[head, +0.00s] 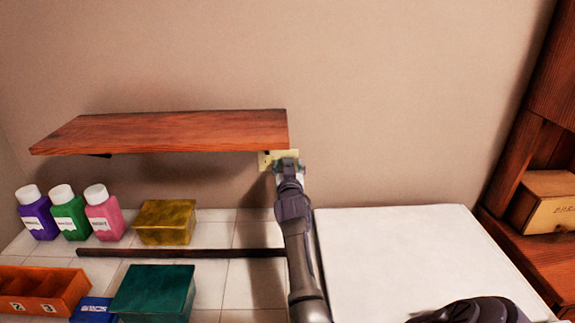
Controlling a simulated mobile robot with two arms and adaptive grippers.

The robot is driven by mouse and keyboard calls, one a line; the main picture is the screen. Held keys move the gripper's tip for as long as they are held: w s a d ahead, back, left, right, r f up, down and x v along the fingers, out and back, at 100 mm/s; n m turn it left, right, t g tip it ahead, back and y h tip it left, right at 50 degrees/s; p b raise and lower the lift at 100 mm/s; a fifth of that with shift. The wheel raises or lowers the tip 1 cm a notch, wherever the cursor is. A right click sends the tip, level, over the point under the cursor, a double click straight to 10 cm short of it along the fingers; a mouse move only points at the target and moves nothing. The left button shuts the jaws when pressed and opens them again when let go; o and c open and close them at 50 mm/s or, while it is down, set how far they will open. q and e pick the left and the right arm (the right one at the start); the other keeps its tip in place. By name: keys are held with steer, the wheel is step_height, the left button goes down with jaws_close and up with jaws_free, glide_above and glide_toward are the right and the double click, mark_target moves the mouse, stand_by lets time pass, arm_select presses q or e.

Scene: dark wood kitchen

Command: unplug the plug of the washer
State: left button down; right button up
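The washer (420,255) shows as a white flat top at the lower right, against the wall. A pale yellow wall outlet (264,160) sits just below the right end of the wooden shelf. The plug and any cord cannot be made out; the gripper hides that spot. The fingers are too small and too much covered to tell whether they are open or shut, or touching anything.
A wooden shelf (170,132) juts out just above and left of the outlet. Purple, green and pink bottles (105,215), a yellow box (165,222), a green box (153,292) and an orange holder (45,290) stand at left. A wooden cabinet (540,150) bounds the right.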

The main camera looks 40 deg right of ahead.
jaws_close()
steer(key=shift+a, duration=0.1)
steer(key=shift+s+a, duration=0.1)
steer(key=shift+s, duration=0.05)
steer(key=shift+p+v, duration=1.55)
steer(key=shift+v, duration=1.2)
